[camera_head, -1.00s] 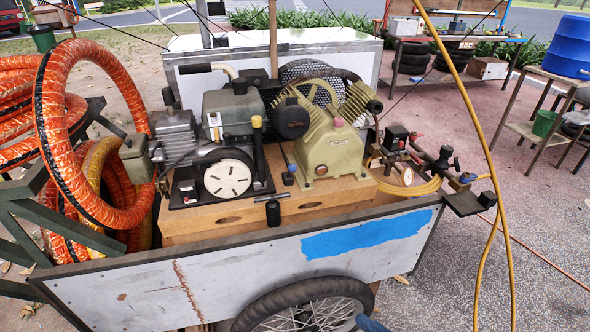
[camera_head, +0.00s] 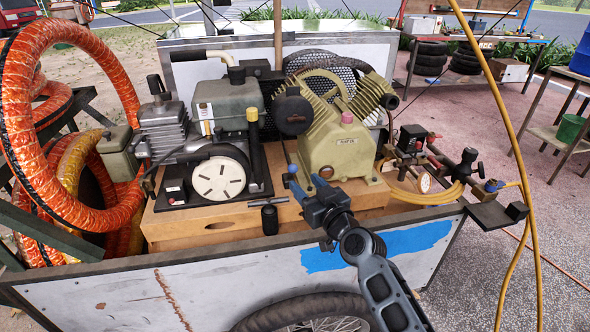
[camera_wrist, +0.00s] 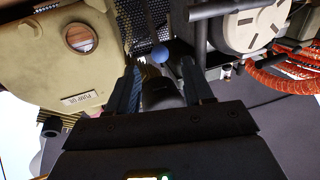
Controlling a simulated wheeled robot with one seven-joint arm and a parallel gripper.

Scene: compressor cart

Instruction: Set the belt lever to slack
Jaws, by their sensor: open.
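The belt lever is a thin dark rod with a small blue knob (camera_head: 292,169), in front of the flywheel side of the tan pump (camera_head: 337,145). The knob (camera_wrist: 159,54) also shows in the wrist view, just beyond the fingertips and between their lines. My gripper (camera_head: 305,183) reaches in from the lower right, with its blue-tipped fingers close to the knob. In the wrist view my gripper (camera_wrist: 160,75) is open. A dark rounded part shows between its fingers; I cannot tell what it is. I see no slack marking.
The engine with a white round cover (camera_head: 218,178) stands left of the lever. A black T-handle (camera_head: 269,217) sticks out at the wooden base's front edge. Valves and a gauge (camera_head: 425,183) are on the right. Orange hoses (camera_head: 60,120) fill the left. The cart's front wall (camera_head: 200,285) lies below.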

